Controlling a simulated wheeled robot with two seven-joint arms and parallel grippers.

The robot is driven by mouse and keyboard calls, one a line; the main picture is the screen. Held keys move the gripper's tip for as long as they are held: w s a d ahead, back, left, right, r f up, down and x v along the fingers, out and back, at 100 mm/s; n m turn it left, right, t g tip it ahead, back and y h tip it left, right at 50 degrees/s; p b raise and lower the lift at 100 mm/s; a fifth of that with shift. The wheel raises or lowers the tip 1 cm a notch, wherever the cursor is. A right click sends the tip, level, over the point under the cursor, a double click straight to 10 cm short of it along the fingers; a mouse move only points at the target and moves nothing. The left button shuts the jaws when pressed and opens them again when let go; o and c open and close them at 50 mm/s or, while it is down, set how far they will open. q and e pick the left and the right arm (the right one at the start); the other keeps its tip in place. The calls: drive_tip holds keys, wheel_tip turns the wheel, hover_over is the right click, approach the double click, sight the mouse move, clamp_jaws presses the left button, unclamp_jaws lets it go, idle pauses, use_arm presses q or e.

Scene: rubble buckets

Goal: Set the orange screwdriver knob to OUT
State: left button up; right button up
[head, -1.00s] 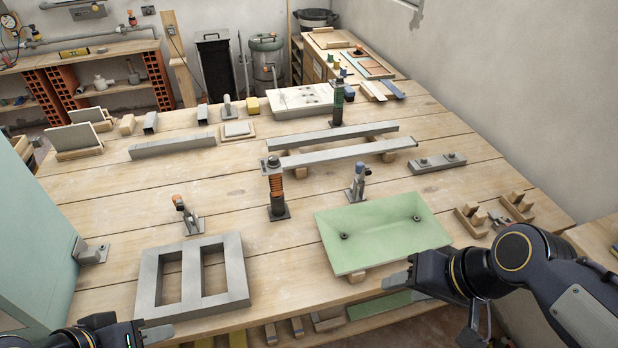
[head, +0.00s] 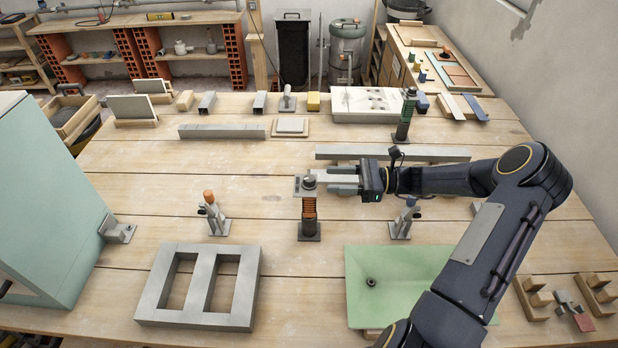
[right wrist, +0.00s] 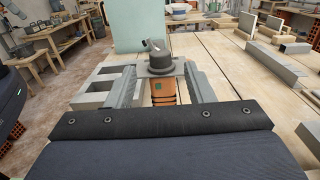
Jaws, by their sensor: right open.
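The orange screwdriver (head: 309,208) stands upright on a dark square base, its orange ribbed body under a dark round knob (head: 309,182). A pale flat plate sits under the knob; no IN or OUT lettering is readable. My right gripper (head: 330,180) reaches in level from the right, open, its fingertips at the knob's right side. In the right wrist view the knob (right wrist: 160,62) shows between and slightly beyond the two finger ends, with the orange body (right wrist: 163,92) below it. Contact cannot be told. My left gripper is not in the head view.
A similar green-banded post (head: 405,118) stands behind. Small clamp-like tools stand left (head: 212,215) and right (head: 405,218). A grey two-hole block (head: 200,319) and a green tray (head: 365,310) lie in front.

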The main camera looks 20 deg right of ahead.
sight(309, 178)
drive_tip(key=p+x, duration=0.2)
drive_tip(key=x, duration=0.4)
drive_tip(key=shift+a+r, duration=0.1)
drive_tip(key=shift+w+a, duration=0.3)
drive_tip(key=shift+a, duration=0.15)
drive_tip(key=c, duration=0.9)
drive_tip(key=shift+c, duration=0.2)
